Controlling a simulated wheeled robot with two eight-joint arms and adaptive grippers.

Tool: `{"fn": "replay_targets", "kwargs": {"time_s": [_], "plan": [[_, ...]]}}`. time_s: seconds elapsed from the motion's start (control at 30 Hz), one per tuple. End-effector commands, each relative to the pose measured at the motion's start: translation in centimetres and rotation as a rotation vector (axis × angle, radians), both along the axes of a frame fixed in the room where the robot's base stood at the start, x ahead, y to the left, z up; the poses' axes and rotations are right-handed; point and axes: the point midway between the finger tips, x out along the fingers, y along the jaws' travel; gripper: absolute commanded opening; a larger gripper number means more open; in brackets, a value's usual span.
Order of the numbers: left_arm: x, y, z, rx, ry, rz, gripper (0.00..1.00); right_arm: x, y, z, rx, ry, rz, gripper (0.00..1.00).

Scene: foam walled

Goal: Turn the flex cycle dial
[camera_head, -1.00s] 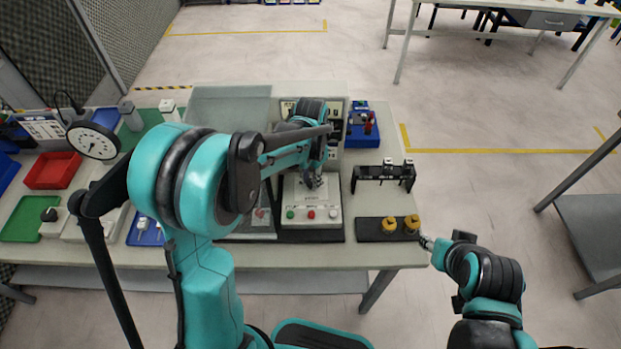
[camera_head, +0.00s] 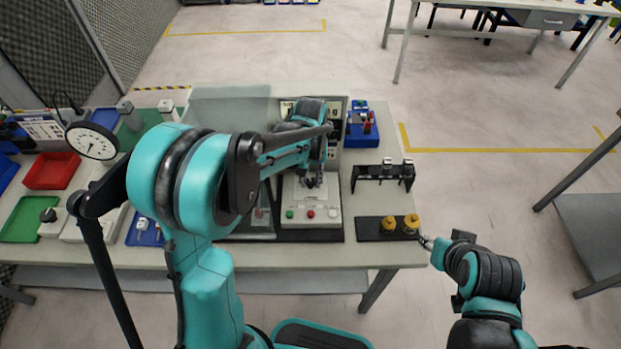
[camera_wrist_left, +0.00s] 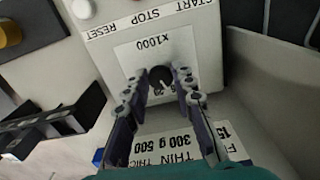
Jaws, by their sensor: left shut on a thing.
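The flex cycle dial (camera_wrist_left: 160,76) is a small dark knob on a pale panel marked x1000, seen upside down in the left wrist view. My left gripper (camera_wrist_left: 162,84) has its fingers on either side of the dial and is shut on it. In the head view the left gripper (camera_head: 312,181) reaches down onto the tester's light control box (camera_head: 325,213), and the dial is hidden there. My right gripper (camera_head: 428,242) is near the table's front right corner, too small to tell if it is open.
Green, red and white buttons (camera_head: 311,214) line the box's front. Two yellow weights (camera_head: 411,222) stand on a dark base close to my right gripper. A black rack (camera_head: 383,173) is behind them. A clear sheet-like cover (camera_head: 230,105) is left of the tester.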

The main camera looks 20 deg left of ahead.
Motion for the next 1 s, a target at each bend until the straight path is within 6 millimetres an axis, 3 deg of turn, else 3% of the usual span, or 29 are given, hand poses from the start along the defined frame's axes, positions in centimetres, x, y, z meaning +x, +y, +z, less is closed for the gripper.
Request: {"fn": "replay_targets", "kwargs": {"time_s": [0.57, 0.6, 0.63, 1.0], "plan": [[0.06, 0.0, 0.03, 0.0, -0.001, 0.028, 0.0, 0.0, 0.0, 0.01, 0.0, 0.0, 0.0, 0.4], [0.06, 0.0, 0.03, 0.0, -0.001, 0.028, 0.35, 0.0, 0.0, 0.01, 0.0, 0.0, 0.0, 0.4], [0.06, 0.0, 0.03, 0.0, -0.001, 0.028, 0.43, 0.0, 0.0, 0.01, 0.0, 0.0, 0.0, 0.4], [0.02, -0.01, 0.32, 0.0, -0.001, 0.028, 0.46, 0.0, 0.0, 0.0, 0.0, 0.0, 0.0, 0.4]]}}
